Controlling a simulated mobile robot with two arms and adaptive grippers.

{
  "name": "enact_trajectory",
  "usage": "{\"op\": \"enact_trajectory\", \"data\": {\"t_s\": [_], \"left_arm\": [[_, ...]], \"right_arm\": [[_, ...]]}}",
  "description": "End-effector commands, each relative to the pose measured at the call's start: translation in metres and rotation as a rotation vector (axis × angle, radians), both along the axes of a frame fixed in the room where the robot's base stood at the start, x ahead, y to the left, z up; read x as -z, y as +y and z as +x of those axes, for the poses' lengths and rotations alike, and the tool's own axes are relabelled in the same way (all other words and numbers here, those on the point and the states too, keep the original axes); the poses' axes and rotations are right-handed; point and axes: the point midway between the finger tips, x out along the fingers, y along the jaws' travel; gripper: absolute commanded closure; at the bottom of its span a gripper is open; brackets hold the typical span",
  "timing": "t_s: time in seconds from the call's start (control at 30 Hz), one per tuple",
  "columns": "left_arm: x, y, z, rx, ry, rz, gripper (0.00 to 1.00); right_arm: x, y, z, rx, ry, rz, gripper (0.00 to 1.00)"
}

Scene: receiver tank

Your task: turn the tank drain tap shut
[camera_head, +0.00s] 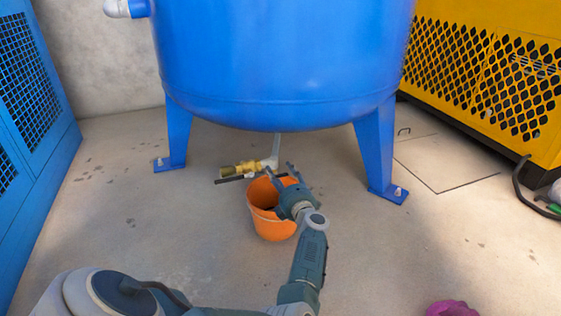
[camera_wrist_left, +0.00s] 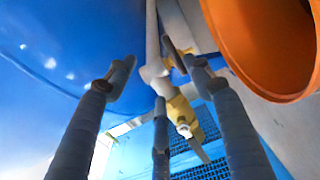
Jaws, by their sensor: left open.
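The blue tank (camera_head: 280,60) stands on legs. Under it a pale drain pipe (camera_head: 277,146) leads to a brass tap (camera_head: 243,167) pointing left, with a dark bar-like lever (camera_head: 228,180) at its near side. My left gripper (camera_head: 280,173) is open and empty, just right of the tap and over the orange bucket's rim. In the left wrist view the brass tap (camera_wrist_left: 184,116) and pale pipe elbow (camera_wrist_left: 156,72) show beyond and between the spread fingers (camera_wrist_left: 158,76). I cannot tell whether any finger touches the lever. My right gripper is out of view.
An orange bucket (camera_head: 262,222) stands on the floor below the gripper, also close in the left wrist view (camera_wrist_left: 262,40). Blue tank legs (camera_head: 177,140) stand either side. A yellow machine (camera_head: 490,75) is at right, a blue cabinet (camera_head: 40,130) at left. Front floor is mostly clear.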

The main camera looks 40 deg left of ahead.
Motion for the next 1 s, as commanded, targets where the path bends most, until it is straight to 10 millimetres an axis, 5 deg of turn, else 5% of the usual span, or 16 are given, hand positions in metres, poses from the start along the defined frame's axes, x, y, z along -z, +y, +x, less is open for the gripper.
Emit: {"op": "enact_trajectory", "data": {"t_s": [0.03,0.2,0.27,0.3,0.33,1.0], "left_arm": [[-0.035,0.002,0.004,-0.009,-0.026,0.028,0.66],[-0.064,0.002,0.005,-0.008,-0.023,0.034,0.4],[-0.07,0.003,0.005,-0.009,-0.022,0.035,0.45],[-0.071,0.003,0.004,-0.009,-0.022,0.034,0.61],[-0.072,0.003,0.004,-0.008,-0.021,0.033,0.67],[-0.073,0.005,0.0,-0.01,-0.011,0.045,0.67]], "right_arm": [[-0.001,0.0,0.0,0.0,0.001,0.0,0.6],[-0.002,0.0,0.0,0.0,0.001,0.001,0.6],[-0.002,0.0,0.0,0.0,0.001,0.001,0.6],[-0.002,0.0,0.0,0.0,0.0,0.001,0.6],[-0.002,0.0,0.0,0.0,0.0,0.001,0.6],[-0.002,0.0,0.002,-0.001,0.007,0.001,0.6]]}}
